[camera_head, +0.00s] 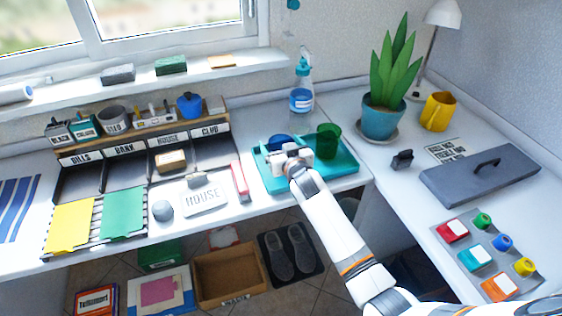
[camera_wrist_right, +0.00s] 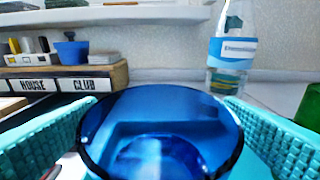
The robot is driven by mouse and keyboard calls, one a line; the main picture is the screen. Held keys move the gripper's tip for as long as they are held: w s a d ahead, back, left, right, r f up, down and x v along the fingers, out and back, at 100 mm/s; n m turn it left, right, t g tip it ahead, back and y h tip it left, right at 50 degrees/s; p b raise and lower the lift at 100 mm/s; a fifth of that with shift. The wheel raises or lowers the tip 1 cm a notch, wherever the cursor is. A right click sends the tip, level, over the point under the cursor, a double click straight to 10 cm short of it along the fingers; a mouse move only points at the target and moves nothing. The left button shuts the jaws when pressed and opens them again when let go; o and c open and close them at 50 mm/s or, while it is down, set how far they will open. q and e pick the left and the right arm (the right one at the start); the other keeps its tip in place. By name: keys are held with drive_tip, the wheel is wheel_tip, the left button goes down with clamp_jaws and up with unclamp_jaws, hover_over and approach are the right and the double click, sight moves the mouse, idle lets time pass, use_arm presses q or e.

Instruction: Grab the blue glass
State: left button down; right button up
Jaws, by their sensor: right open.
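The blue glass (camera_head: 279,141) stands on the teal tray (camera_head: 342,171), partly hidden behind my right gripper (camera_head: 291,157). In the right wrist view the blue glass (camera_wrist_right: 160,135) is large and close, seen through its open rim. My right gripper is open, with one textured teal finger pad on each side of the glass; I cannot tell whether either pad touches it. A green glass (camera_head: 328,141) stands on the same tray just to the right. Its edge also shows at the far right of the wrist view. My left gripper is not in view.
A spray bottle (camera_head: 302,87) with a blue label stands behind the tray. A labelled sorter (camera_head: 140,143) is farther left. A potted plant (camera_head: 382,118) stands to the right.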

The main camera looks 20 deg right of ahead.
drive_tip(key=c, duration=1.7)
drive_tip(key=shift+r, duration=0.1)
drive_tip(key=shift+r, duration=0.15)
